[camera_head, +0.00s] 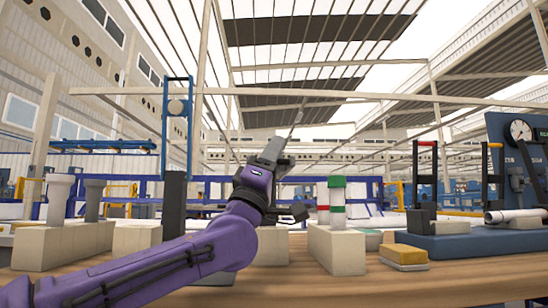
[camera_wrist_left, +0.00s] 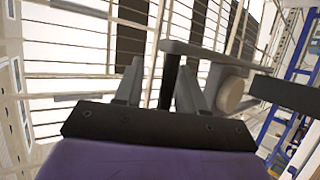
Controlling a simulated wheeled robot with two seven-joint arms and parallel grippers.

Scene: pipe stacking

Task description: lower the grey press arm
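My left gripper (camera_head: 283,140) is raised at the centre of the head view on its purple arm. In the left wrist view its two grey fingers (camera_wrist_left: 160,85) stand apart. A dark rod (camera_wrist_left: 168,82) shows between them with visible gaps; I cannot tell its depth. A grey bar (camera_wrist_left: 205,52), seemingly the press arm, crosses beyond the fingertips, with a round pale knob (camera_wrist_left: 232,94) below it. In the head view a thin grey rod (camera_head: 298,118) rises past the gripper; I cannot tell whether it is the same part. My right gripper is not in view.
A wooden table (camera_head: 480,280) carries pale blocks, including one (camera_head: 336,250) under a green, white and red stack (camera_head: 337,195). A yellow-topped block (camera_head: 404,255) lies to its right. A blue station with a gauge (camera_head: 520,131) and levers stands far right. A blue frame (camera_head: 165,120) rises at left.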

